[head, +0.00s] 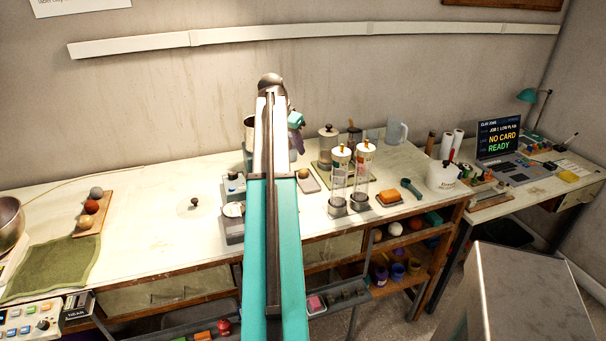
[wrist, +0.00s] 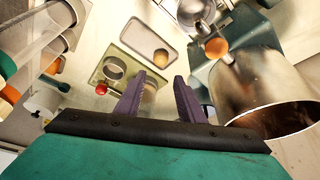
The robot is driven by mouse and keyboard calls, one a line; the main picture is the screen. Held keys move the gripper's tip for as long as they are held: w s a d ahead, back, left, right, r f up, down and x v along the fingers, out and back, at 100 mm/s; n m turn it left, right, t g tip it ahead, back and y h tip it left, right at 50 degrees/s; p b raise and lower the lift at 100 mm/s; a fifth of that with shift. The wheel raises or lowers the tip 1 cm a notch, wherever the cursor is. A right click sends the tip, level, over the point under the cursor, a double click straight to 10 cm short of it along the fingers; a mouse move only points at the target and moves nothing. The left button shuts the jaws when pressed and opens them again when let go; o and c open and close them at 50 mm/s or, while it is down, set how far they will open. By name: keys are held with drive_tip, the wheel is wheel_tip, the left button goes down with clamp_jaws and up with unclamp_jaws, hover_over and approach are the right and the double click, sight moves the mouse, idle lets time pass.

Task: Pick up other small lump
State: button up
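A small tan lump (wrist: 160,57) sits at one end of a grey rounded tray (wrist: 138,36) in the wrist view. A similar tray with a small lump (head: 303,173) shows beside my arm in the head view. Another tan roundish thing (wrist: 149,92) shows between my fingers on a green plate (wrist: 112,62), partly covered by the left finger. My gripper (wrist: 160,80) has its two purple fingers apart, with nothing held between them. In the head view my arm hides most of the gripper; some purple (head: 297,143) shows beyond it.
A metal pot (wrist: 265,95) and an orange knob (wrist: 216,48) stand close right of my fingers. Clear cylinders (head: 340,180) stand right of my arm. A board (head: 92,222) with grey, red and tan balls lies at left. The table between is mostly clear, with a small dark knob (head: 194,202).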

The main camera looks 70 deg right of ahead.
drive_tip(key=shift+p+x, duration=0.75)
drive_tip(key=shift+x, duration=3.15)
drive_tip(key=shift+p+x, duration=1.1)
drive_tip(key=shift+x, duration=1.5)
drive_tip(key=c, duration=0.7)
